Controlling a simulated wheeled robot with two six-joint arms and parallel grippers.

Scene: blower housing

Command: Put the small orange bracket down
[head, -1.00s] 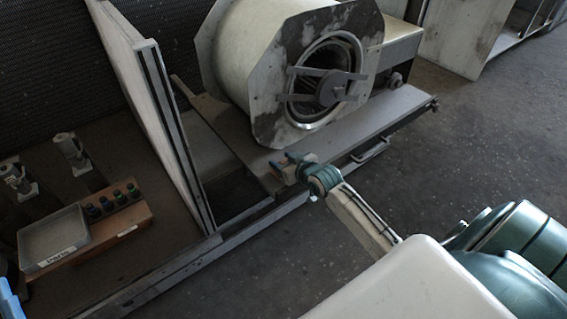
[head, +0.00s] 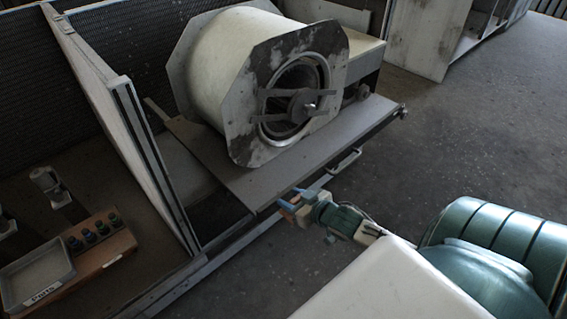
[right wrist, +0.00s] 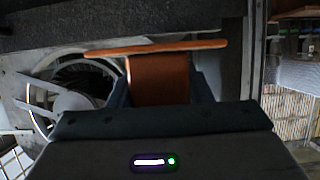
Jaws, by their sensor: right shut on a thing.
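The small orange bracket (right wrist: 160,80) fills the middle of the right wrist view. Its upright plate sits between my right gripper's fingers, and its thin flange (right wrist: 170,48) spreads wide across the top. In the head view my right gripper (head: 292,202) is shut on the bracket, beside the front edge of the grey platform (head: 225,185). The bracket is tiny and mostly hidden there. I cannot tell its height above the platform, or whether it touches anything. My left gripper is out of view.
The blower housing (head: 215,75) stands on the platform behind my right gripper, its round inlet facing front right. A pale upright panel (head: 125,135) stands to the left. A labelled parts tray (head: 35,275) and a wooden block with several dark knobs (head: 100,245) lie lower left. Open floor (head: 450,130) is right.

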